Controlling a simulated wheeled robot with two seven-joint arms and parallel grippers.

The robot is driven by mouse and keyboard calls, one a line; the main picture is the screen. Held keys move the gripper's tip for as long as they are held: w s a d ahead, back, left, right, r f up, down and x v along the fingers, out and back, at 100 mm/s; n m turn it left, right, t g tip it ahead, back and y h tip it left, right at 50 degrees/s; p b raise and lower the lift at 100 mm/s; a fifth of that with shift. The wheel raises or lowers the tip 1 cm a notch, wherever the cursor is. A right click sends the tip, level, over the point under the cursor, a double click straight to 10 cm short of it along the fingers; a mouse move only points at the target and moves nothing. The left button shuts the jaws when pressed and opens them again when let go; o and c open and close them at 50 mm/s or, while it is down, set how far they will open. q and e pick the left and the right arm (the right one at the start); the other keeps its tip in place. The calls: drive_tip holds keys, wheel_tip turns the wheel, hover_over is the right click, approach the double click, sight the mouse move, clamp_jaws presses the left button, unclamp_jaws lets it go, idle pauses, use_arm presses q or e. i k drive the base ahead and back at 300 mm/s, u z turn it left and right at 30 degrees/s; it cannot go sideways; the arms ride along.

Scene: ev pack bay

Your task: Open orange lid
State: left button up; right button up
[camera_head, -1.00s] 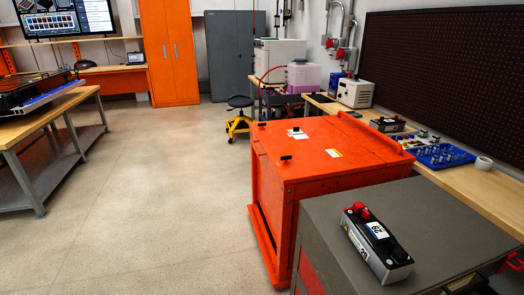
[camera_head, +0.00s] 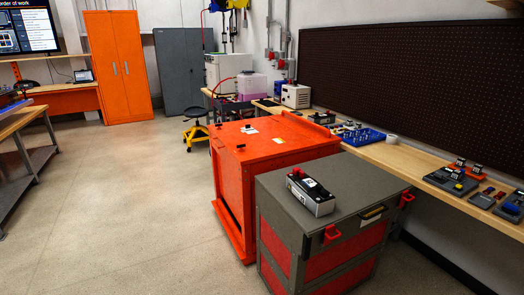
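The orange lid (camera_head: 270,138) is the flat top of a large orange box (camera_head: 232,190) near the middle of the view. It lies closed and level, with small black knobs and a white label on top. A raised orange bar runs along its far right edge. Neither of my grippers shows in the view.
A grey-topped chest (camera_head: 350,185) with red panels stands right in front of the orange box, with a battery module (camera_head: 311,193) on top. A wooden bench (camera_head: 430,165) with parts runs along the right wall. A yellow stool (camera_head: 195,130) stands behind. The floor (camera_head: 110,200) at left is clear.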

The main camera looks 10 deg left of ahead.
sight(270, 139)
drive_tip(key=z, duration=0.25)
drive_tip(key=k, duration=0.15)
drive_tip(key=u, duration=1.2)
drive_tip(key=i, duration=0.8)
drive_tip(key=u, duration=0.7)
drive_tip(key=i, duration=0.85)
drive_tip(key=z, duration=0.7)
drive_tip(key=i, duration=0.8)
drive_tip(key=z, duration=0.85)
